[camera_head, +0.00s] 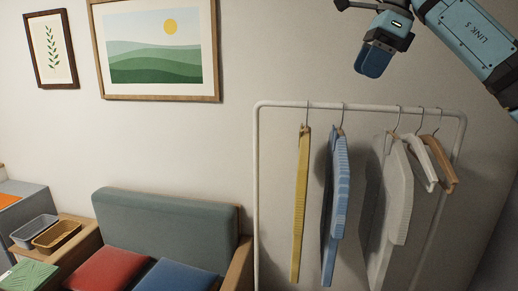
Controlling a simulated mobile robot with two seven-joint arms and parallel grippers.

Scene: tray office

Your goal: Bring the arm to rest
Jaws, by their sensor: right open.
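My right arm (468,38) comes in from the upper right of the head view, raised in front of the wall. Its right gripper (372,62) hangs at the top, above the clothes rack, with dark blue fingers pointing down. It is open and I see nothing held in it. The fingers overlap from this angle, so the gap between them is hidden. My left gripper is not in view.
A white clothes rack (283,104) stands below the gripper, with several hangers, some holding garments. A grey-green sofa (170,222) with red and blue cushions is left of it. Trays (57,236) sit at far left. Framed pictures (158,48) hang on the wall.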

